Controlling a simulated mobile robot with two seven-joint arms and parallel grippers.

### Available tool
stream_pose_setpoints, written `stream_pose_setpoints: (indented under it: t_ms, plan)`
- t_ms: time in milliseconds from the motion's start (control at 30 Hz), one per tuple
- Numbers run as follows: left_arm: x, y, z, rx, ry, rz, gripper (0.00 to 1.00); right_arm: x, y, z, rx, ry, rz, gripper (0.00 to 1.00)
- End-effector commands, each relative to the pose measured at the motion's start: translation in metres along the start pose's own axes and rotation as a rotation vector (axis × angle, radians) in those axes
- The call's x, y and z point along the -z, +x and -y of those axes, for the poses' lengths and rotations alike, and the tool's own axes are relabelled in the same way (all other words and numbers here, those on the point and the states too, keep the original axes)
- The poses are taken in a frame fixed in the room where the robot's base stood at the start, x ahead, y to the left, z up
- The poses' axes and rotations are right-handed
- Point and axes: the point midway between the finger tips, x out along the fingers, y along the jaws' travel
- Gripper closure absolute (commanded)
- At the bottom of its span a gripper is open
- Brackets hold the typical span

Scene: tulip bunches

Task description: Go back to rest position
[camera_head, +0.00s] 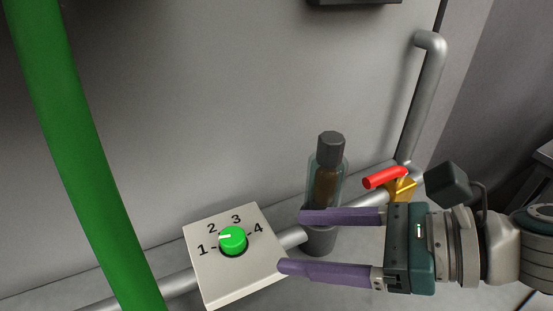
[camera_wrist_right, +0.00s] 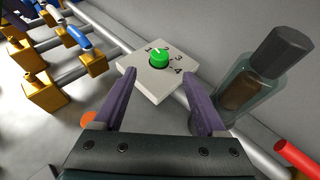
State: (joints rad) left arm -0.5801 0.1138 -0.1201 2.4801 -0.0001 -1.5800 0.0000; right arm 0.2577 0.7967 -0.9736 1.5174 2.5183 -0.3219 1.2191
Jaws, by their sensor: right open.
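My right gripper (camera_head: 290,242) comes in from the right in the head view. Its two purple fingers are spread apart and nothing is between them. The fingertips are near the right side of a pale dial box (camera_head: 240,280) marked 1 to 4, which carries a green knob (camera_head: 233,240). The knob's white mark points left, towards the 1 and 2 side; I cannot tell the exact number. In the right wrist view the open fingers (camera_wrist_right: 159,78) straddle the near side of the box, and the knob (camera_wrist_right: 159,57) lies beyond them. My left gripper is not in view.
A glass cylinder with a dark cap (camera_head: 330,150) stands behind the fingers. A red valve handle (camera_head: 384,177) sits on the grey pipe (camera_head: 426,95) at right. A thick green tube (camera_head: 75,130) crosses the left. Brass fittings (camera_wrist_right: 45,98) show in the wrist view.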

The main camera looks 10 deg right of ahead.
Motion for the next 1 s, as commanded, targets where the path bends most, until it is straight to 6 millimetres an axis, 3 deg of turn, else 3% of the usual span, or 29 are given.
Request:
stream_pose_setpoints:
  t_ms: [267,367,467,600,700,833,1000]
  plan:
    - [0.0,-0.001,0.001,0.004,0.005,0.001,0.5,-0.005,0.003,-0.01,-0.026,-0.038,0.015,0.26]
    - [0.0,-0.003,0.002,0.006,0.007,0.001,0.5,-0.023,0.009,-0.044,-0.115,-0.193,0.073,0.26]
    - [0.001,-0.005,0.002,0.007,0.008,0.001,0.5,-0.049,0.012,-0.098,-0.24,-0.485,0.176,0.26]
    - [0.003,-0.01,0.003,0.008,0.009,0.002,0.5,-0.071,0.006,-0.164,-0.365,-1.009,0.3,0.26]
    - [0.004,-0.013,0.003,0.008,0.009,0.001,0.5,-0.069,-0.001,-0.185,-0.408,-1.377,0.306,0.26]
    - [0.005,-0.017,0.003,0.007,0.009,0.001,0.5,-0.051,-0.012,-0.18,-0.461,-1.807,0.176,0.26]
    - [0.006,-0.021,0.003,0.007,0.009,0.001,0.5,-0.015,-0.049,-0.137,-0.62,-2.162,-0.181,0.26]
